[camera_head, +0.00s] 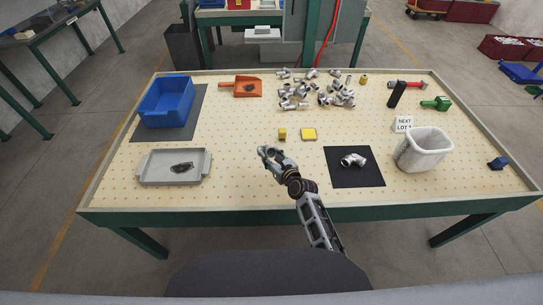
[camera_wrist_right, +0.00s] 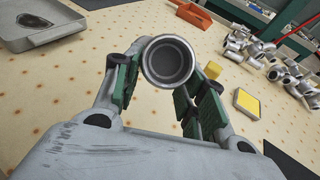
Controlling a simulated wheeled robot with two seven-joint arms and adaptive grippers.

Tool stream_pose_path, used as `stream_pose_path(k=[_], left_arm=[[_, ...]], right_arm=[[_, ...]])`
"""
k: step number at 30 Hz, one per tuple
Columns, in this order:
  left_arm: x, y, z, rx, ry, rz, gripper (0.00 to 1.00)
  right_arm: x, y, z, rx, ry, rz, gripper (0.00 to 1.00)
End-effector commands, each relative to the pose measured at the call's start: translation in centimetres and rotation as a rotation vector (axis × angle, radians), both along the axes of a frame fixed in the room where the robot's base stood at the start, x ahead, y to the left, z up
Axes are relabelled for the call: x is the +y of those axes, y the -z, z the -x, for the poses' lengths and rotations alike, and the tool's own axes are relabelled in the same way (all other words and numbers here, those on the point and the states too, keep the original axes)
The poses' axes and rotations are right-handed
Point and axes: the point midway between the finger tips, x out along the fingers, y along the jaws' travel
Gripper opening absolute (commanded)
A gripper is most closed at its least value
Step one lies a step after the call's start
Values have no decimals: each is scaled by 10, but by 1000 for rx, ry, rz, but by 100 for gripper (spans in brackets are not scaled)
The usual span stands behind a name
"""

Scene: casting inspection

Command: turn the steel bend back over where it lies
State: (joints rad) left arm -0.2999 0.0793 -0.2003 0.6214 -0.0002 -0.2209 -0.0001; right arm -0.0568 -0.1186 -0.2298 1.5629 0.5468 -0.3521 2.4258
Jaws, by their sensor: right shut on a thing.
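A steel bend (camera_wrist_right: 169,62) is held between the green-padded fingers of my right gripper (camera_wrist_right: 165,85), its round open mouth facing the wrist camera. In the head view my right gripper (camera_head: 268,153) is over the bare pegboard-like table top, left of the black mat; the bend there is mostly hidden by the fingers. I cannot tell whether it touches the table. Another steel bend (camera_head: 353,160) lies on the black mat (camera_head: 340,179). My left gripper is not in view.
A grey tray (camera_head: 147,178) with a dark piece is at left, a blue bin (camera_head: 166,101) behind it. A yellow block (camera_head: 282,134) and yellow-topped pad (camera_head: 309,134) lie beyond the gripper. Several steel fittings (camera_head: 343,96) are heaped behind. A white bin (camera_head: 424,150) stands right.

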Motion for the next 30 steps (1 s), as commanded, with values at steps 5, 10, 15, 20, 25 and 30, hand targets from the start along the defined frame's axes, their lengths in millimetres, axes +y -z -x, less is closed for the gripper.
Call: stream_pose_path(k=[5,10,15,20,25,30], left_arm=[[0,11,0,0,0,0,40],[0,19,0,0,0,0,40],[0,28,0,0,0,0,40],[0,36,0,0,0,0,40],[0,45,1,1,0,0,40],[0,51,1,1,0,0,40]], right_arm=[[0,14,-1,-3,1,0,0],[0,26,-1,-3,1,-1,0],[0,38,-1,-4,1,-1,0],[0,49,-1,-3,1,-1,0],[0,61,-1,-3,0,-1,0],[0,70,-1,-3,1,-1,0]])
